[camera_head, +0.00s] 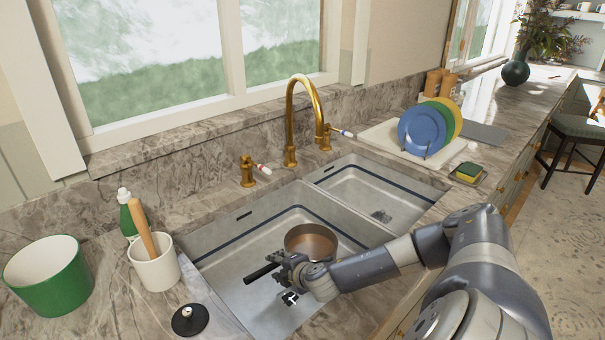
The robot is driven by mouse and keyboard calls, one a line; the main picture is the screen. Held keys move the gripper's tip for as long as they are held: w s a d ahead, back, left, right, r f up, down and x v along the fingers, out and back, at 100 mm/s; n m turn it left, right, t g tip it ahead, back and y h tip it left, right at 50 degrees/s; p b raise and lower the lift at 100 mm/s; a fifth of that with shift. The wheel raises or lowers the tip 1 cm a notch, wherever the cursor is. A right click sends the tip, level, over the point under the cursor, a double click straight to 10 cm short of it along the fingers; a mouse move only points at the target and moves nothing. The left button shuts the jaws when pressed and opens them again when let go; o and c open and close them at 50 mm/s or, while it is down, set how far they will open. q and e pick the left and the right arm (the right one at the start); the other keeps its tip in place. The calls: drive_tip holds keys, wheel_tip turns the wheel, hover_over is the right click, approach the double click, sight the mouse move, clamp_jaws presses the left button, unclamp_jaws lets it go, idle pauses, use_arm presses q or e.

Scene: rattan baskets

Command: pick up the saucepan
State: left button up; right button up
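The saucepan (311,239) is copper-brown and sits in the large left sink basin. Its dark handle (259,273) points to the left and toward the front. My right arm reaches in from the right, and my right gripper (284,275) is at the handle, in front of the pan body. The gripper hides the part of the handle nearest the pan. I cannot tell whether its fingers are closed on the handle or only around it. My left gripper is not in view.
The sink's rim and walls (215,262) surround the pan. A gold faucet (290,120) arches behind it. A white crock (155,272), green bottle (127,215), green pot (48,277) and black lid (189,320) stand left. A plate rack with plates (421,130) stands back right.

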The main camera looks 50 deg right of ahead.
clamp_jaws()
drive_tip(key=shift+d+r, duration=0.1)
drive_tip(key=shift+r, duration=0.05)
